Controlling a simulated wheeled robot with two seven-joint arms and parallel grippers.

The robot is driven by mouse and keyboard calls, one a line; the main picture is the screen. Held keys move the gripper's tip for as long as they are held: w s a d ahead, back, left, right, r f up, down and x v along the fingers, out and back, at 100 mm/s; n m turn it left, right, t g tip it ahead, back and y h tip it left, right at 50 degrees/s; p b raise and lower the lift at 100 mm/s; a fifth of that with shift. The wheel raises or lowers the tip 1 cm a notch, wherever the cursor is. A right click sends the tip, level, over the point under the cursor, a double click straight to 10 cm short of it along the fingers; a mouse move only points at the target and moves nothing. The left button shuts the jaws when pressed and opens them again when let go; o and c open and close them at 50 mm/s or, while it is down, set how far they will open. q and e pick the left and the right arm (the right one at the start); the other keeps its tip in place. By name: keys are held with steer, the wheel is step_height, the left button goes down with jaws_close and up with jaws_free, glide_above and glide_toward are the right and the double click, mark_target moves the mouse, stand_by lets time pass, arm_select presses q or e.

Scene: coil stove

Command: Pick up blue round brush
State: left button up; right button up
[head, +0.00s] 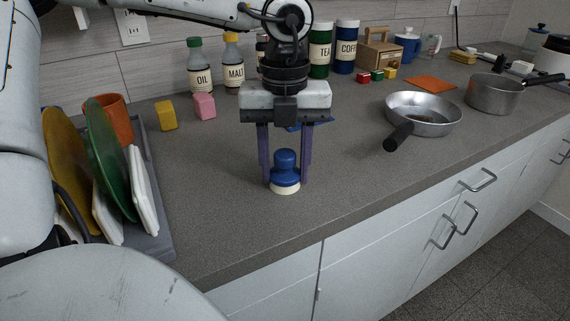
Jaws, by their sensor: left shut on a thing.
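The blue round brush (285,171) has a blue knob and body with a pale bristle base. It is upright at the middle of the grey counter, near the front edge. My left gripper (285,180) points straight down over it, with one purple finger on each side, shut on the brush. I cannot tell whether the base touches the counter or is slightly above it. My right gripper is not in view.
A dish rack (153,214) with plates stands at the left. A frying pan (423,112) and a pot (494,92) stand at the right. The counter around the brush is clear.

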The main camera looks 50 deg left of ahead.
mark_target(285, 153)
arm_select(q)
step_height(285, 153, up, 18)
steer(key=p, duration=0.2)
stand_by(0.4)
